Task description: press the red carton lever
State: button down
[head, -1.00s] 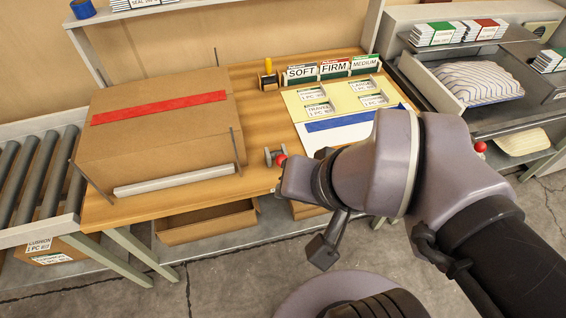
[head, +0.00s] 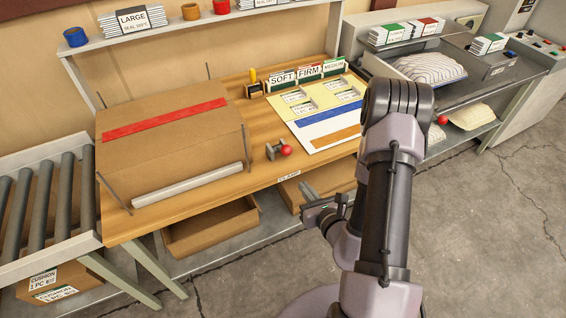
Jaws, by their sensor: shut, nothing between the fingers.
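The red-knobbed lever (head: 286,150) stands on a small grey bracket on the wooden table, just right of the carton. A label that seems to read "CLAMP" is on the table edge in front of it. The closed cardboard carton (head: 165,150) has red tape along its top and a pale bar along its lower front edge, between thin upright rods. My gripper (head: 306,200) is shut and empty. In the picture it is below and slightly right of the lever, in front of the table edge and apart from the lever. Its fingertips are small and partly unclear.
A second red knob (head: 442,120) is on the machine at right. Stamp (head: 253,82), SOFT, FIRM and MEDIUM cards and a yellow board (head: 320,105) lie behind the lever. A roller conveyor (head: 45,200) is at left.

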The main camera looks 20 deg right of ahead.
jog(key=shift+s+d+f, duration=0.25)
jog(key=shift+d+f, duration=0.1)
jog(key=shift+f, duration=0.1)
jog(key=b, duration=0.5)
send_near(282, 150)
jog(key=w+d+f, duration=0.2)
jog(key=w+f, duration=0.2)
jog(key=shift+w+a, duration=0.15)
